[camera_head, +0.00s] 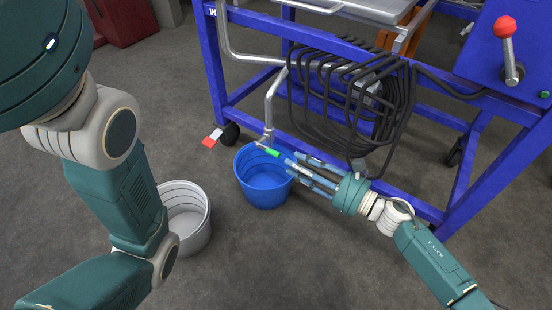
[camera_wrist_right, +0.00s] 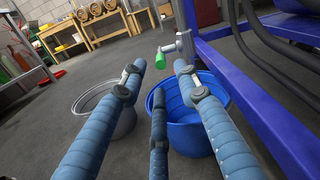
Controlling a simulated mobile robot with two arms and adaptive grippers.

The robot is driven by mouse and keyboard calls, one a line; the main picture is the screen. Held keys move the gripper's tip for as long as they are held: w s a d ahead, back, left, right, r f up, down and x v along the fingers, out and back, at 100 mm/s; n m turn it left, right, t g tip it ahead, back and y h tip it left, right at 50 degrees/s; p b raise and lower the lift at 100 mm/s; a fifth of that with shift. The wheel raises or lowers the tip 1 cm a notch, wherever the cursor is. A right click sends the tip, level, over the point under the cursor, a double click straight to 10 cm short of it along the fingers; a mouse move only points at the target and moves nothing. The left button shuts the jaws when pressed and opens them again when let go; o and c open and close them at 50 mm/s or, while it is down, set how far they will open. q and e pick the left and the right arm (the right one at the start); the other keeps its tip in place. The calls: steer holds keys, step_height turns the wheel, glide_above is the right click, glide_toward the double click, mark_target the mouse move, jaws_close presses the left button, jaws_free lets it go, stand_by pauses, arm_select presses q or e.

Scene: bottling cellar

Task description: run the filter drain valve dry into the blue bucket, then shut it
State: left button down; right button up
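The filter drain valve (camera_head: 266,142) hangs at the end of a bent metal pipe, with a green handle (camera_head: 268,150) near the bucket's back rim. The valve (camera_wrist_right: 180,46) and green handle (camera_wrist_right: 166,61) also show in the right wrist view. I cannot make out any flow from it. The blue bucket (camera_head: 265,192) stands on the floor below the valve; its inside is partly hidden by my fingers. My right gripper (camera_head: 290,168) reaches over the bucket from the right. Its fingers (camera_wrist_right: 158,72) are spread and empty, pointing towards the handle and apart from it. My left gripper is out of view.
A whitish-grey bucket (camera_head: 198,238) stands left of the blue one, partly hidden by my left arm. The blue filter frame (camera_head: 262,78) carries coiled black hose (camera_head: 350,95) and a red-knobbed lever (camera_head: 506,28). A red-and-white item (camera_head: 211,139) is near its caster.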

mark_target(276, 152)
steer(key=b+x, duration=0.2)
steer(key=x, duration=0.5)
steer(key=shift+w+a, duration=0.1)
steer(key=shift+w, duration=0.05)
jaws_close()
